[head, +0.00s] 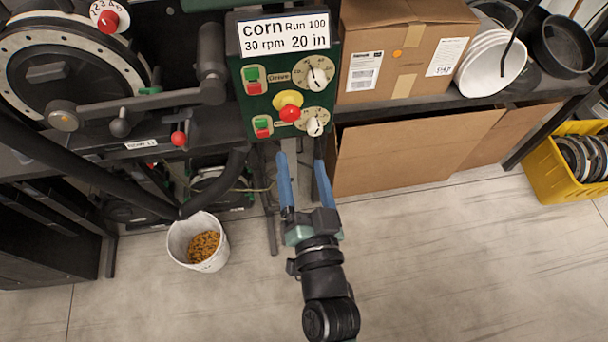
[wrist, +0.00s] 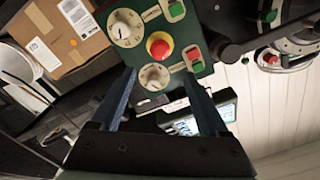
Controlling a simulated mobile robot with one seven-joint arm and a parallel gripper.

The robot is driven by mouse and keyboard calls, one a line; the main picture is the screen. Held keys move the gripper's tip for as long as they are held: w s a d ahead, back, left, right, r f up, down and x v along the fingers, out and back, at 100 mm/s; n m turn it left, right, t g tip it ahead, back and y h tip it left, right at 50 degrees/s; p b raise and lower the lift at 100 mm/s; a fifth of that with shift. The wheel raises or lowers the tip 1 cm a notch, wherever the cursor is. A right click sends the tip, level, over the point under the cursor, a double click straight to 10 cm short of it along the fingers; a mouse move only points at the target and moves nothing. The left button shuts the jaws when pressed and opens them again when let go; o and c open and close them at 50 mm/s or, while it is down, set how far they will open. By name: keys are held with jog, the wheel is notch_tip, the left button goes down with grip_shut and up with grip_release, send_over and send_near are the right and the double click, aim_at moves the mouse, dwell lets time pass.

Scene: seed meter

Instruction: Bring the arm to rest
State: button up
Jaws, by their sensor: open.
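My gripper (head: 302,158) has two blue fingers spread apart with nothing between them. In the head view its fingertips lie just below the lower edge of the green control panel (head: 281,75). In the wrist view the open fingers (wrist: 160,88) point toward the panel's lower dial (wrist: 155,77) and the red emergency button (wrist: 159,48). I cannot tell whether a fingertip touches the panel. The panel carries green and red buttons, two dials, a red and yellow button and a sign reading corn, Run 100, 30 rpm, 20 in.
A white bucket (head: 198,241) of corn stands on the floor left of my arm. The seed meter's round disc (head: 65,72) and a red-knobbed lever (head: 179,138) are at the left. A cardboard box (head: 403,50) stands right of the panel, and a yellow crate (head: 560,184) at far right. Floor at lower right is clear.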

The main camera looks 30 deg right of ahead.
jog(key=shift+s+a, duration=0.15)
jog(key=shift+s, duration=0.45)
jog(key=w+a+r+n+t+y+p, duration=0.1)
jog(key=w+a+r+n+t, duration=0.15)
jog(key=r, duration=0.65)
jog(key=w+a+r+n+t+y, duration=0.1)
jog(key=w+a+r+n+y, duration=0.2)
jog(key=r, duration=0.7)
jog(key=w+a+r+n+t+p, duration=0.15)
jog(key=w+r, duration=0.25)
jog(key=r, duration=0.5)
jog(key=s+a+r+n+t, duration=0.1)
jog(key=s+a+r+t, duration=0.1)
jog(key=r, duration=1.1)
jog(key=s+a+r+n+t+y, duration=0.1)
jog(key=s+a+r+t, duration=0.2)
jog(key=s+r, duration=0.4)
notch_tip(320, 180, up, 6)
jog(key=shift+s+a+n, duration=0.15)
jog(key=shift+a+n, duration=0.15)
jog(key=shift+a, duration=0.15)
